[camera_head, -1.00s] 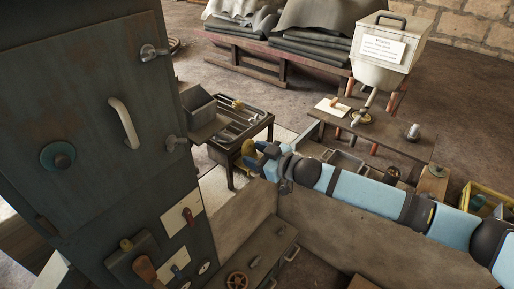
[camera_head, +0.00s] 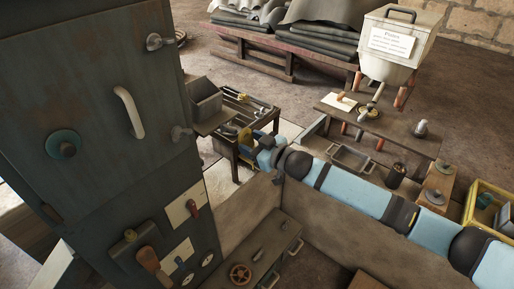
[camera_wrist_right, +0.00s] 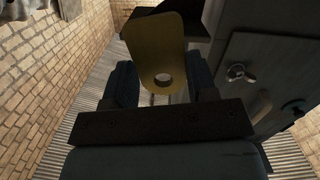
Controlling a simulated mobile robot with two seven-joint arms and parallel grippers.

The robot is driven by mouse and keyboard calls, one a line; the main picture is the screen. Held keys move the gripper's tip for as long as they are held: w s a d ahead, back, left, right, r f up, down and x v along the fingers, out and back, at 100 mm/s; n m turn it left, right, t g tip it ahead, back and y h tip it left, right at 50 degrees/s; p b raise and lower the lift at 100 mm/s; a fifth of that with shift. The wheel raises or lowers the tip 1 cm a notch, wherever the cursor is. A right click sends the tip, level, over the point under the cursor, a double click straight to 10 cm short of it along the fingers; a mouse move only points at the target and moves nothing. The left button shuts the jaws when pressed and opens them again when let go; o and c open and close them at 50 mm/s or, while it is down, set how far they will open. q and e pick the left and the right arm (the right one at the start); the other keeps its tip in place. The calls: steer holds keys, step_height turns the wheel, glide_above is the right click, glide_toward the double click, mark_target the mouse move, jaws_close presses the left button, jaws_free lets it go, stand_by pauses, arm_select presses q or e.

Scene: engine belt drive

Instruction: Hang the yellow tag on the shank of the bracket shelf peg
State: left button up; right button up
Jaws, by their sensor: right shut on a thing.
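The yellow tag (camera_wrist_right: 158,40) is a flat plate with a round hole near its lower end in the right wrist view. My right gripper (camera_wrist_right: 164,92) is shut on it, with the tag between the two dark fingers. In the head view the right gripper (camera_head: 257,142) is in front of the low dark tool table, and only a little yellow shows there. The dark bracket shelf (camera_head: 211,120) juts from the cabinet's right side, left of the gripper. A metal peg (camera_head: 180,133) sticks out beside it; I cannot tell whether it is the shelf peg. The tag is apart from the shelf. My left gripper is out of view.
The tall dark cabinet (camera_head: 90,110) with handles and levers fills the left. The tool table (camera_head: 235,155) stands behind the gripper. A low wall (camera_head: 340,215) runs beneath my right arm. A bench with a hopper (camera_head: 391,65) stands at the back right.

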steer(key=shift+b+x, duration=1.65)
steer(key=shift+x, duration=1.2)
steer(key=shift+w+a+r+p, duration=0.15)
steer(key=shift+w+a+p, duration=0.2)
steer(key=shift+a+p, duration=0.1)
steer(key=o, duration=1.1)
steer(key=shift+c, duration=0.2)
